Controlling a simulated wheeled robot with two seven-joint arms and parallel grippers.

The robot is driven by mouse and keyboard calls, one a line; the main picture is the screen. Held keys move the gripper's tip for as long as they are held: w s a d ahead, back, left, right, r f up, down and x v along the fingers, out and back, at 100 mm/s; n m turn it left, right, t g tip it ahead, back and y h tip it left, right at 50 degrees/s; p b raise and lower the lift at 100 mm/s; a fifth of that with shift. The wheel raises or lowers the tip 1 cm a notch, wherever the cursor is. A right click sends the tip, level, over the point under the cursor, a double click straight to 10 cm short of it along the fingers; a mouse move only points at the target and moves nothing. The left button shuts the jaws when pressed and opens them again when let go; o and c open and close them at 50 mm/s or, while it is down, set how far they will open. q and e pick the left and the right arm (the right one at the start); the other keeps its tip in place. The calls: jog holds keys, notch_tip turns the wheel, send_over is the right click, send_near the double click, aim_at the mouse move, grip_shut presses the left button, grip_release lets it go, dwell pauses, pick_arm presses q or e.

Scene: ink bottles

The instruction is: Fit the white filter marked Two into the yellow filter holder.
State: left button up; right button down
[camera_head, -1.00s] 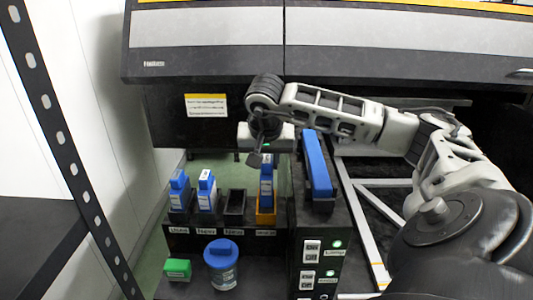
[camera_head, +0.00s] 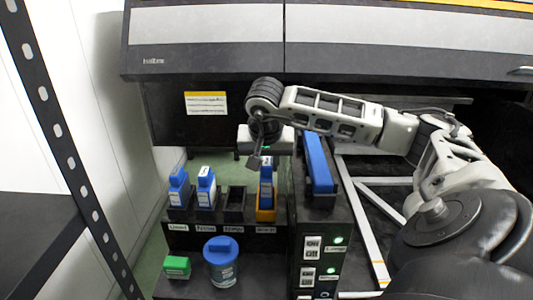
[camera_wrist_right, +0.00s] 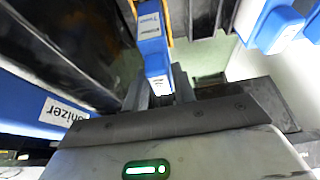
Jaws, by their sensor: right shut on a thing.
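A white filter with a blue top (camera_head: 266,185) stands upright in the yellow filter holder (camera_head: 266,214), in the right-hand slot of the black rack. Its number is too small to read. My right gripper (camera_head: 258,161) comes down from above and is shut on the filter's blue top. In the right wrist view the filter (camera_wrist_right: 151,40) runs up from between the fingers (camera_wrist_right: 160,92), and a strip of the yellow holder (camera_wrist_right: 167,22) shows beside it. How deep the filter sits is hidden. My left gripper is out of view.
Two blue-and-white filters (camera_head: 178,190) (camera_head: 206,190) stand in the slots to the left; a black slot (camera_head: 235,204) beside them is empty. A blue-lidded jar (camera_head: 221,262) and a green block (camera_head: 177,267) sit in front. A black unit with a long blue bar (camera_head: 319,165) stands close right.

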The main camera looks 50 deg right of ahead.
jog(key=shift+f+b, duration=0.4)
jog(key=shift+f, duration=0.3)
jog(key=shift+f, duration=0.3)
jog(key=shift+f+b, duration=0.35)
jog(key=shift+b, duration=0.05)
dwell(0.3)
jog(key=c, duration=1.1)
grip_release()
jog(key=shift+o, duration=0.2)
